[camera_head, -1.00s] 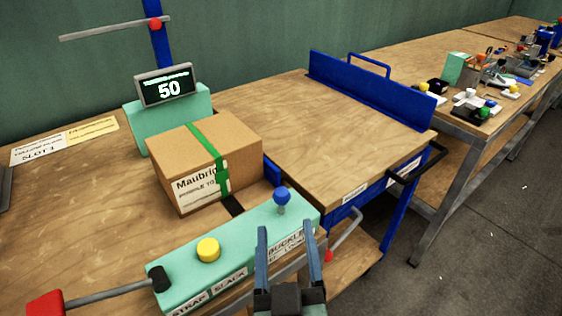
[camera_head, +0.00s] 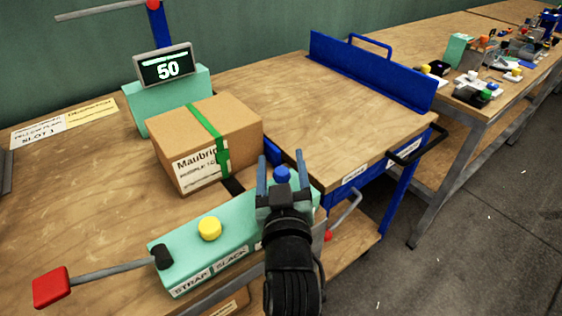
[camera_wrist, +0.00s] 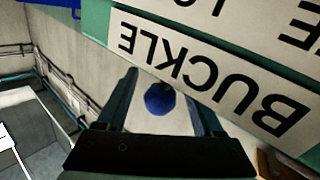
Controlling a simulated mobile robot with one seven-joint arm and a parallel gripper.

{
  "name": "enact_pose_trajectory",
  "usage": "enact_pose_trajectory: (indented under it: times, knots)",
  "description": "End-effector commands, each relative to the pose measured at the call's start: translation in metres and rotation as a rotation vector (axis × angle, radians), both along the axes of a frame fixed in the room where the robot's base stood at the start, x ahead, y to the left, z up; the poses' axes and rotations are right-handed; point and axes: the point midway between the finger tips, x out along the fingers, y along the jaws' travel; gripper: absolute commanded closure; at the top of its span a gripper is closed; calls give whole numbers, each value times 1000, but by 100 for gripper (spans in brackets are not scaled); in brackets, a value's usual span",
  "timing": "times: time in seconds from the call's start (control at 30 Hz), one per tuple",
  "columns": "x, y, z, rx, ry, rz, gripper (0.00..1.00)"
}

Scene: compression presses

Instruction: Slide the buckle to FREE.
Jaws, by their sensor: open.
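The buckle control is a blue ball knob (camera_head: 282,174) at the right end of the teal control box (camera_head: 190,270). My gripper (camera_head: 284,162) is open, with its fingers on either side of the knob in the head view. In the wrist view the blue knob (camera_wrist: 160,99) shows between the two open fingers (camera_wrist: 160,95), with no finger seen closed on it. The BUCKLE label (camera_wrist: 200,60) shows upside down beside it. My wrist hides the right part of the box in the head view, so the knob's slot and FREE mark are not visible there.
A yellow button (camera_head: 209,228) and a red-ended lever (camera_head: 52,287) are on the box's left. A cardboard box (camera_head: 232,135) with a green strap stands behind it. A display (camera_head: 165,64) reads 50. A blue-railed cart (camera_head: 345,100) stands at right.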

Motion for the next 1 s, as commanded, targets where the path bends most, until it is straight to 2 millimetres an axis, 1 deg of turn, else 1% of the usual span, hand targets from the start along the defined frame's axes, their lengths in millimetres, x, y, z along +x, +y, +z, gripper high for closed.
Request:
enact_pose_trajectory:
  times: [0.1,0.37,0.4,0.47,0.6,0.77,1.0]
  knots:
    - [5,1,0,0,0,1,31]
    - [6,1,0,0,0,0,31]
    - [6,1,0,0,0,0,35]
    - [6,1,0,0,0,0,46]
    - [5,0,0,0,0,0,71]
    - [5,0,0,0,0,0,100]
    - [5,0,0,0,1,0,100]
